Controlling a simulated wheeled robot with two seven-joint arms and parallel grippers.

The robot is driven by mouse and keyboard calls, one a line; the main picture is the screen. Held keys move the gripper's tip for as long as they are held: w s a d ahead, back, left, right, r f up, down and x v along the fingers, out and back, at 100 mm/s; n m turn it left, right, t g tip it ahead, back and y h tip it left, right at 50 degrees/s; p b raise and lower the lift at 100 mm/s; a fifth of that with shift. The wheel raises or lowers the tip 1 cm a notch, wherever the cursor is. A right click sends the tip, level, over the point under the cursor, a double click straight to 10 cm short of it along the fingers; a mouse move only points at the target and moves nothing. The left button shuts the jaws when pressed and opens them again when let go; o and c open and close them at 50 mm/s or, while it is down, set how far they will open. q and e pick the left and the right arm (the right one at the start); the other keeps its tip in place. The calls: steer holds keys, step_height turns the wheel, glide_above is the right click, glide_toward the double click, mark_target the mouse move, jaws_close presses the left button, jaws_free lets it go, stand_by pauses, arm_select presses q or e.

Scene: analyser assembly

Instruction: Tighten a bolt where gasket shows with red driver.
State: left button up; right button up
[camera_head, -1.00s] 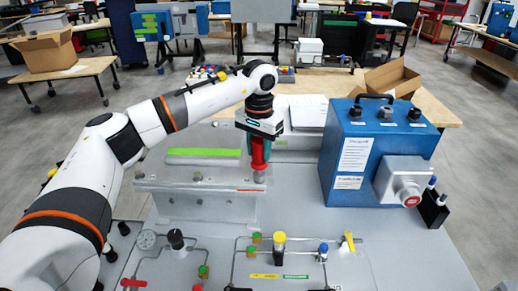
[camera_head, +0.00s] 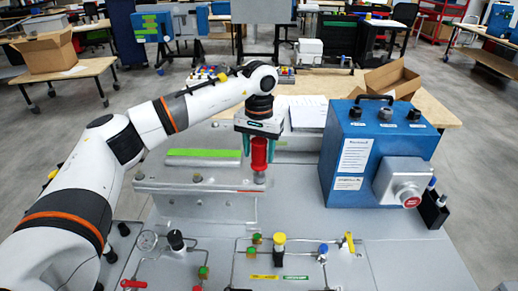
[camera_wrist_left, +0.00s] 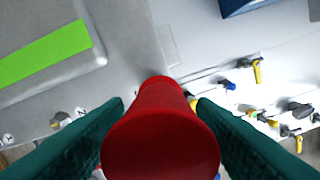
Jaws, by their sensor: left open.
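The red driver (camera_head: 259,153) stands upright at the right end of the grey cover plate (camera_head: 165,182), its lower end over a bolt there that it hides. A thin red gasket line (camera_head: 248,190) shows at the plate's front edge below the driver. Another bolt (camera_head: 197,177) sits near the middle of the plate; it also shows in the left wrist view (camera_wrist_left: 58,120). My left gripper (camera_head: 259,158) is open, its green fingers on either side of the driver and apart from it. In the left wrist view the driver (camera_wrist_left: 160,140) fills the middle between the fingers. My right gripper is out of view.
A blue analyser box (camera_head: 345,125) stands to the right of the plate. Pipes with coloured caps and a yellow-handled valve (camera_head: 349,241) lie in front. A green strip (camera_head: 204,153) lies behind the plate. An open cardboard box (camera_head: 393,78) is at the back right.

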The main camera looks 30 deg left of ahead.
arm_select(q)
steer(key=n, duration=1.5)
steer(key=shift+p, duration=0.35)
steer(key=n, duration=0.5)
steer(key=shift+c, duration=0.2)
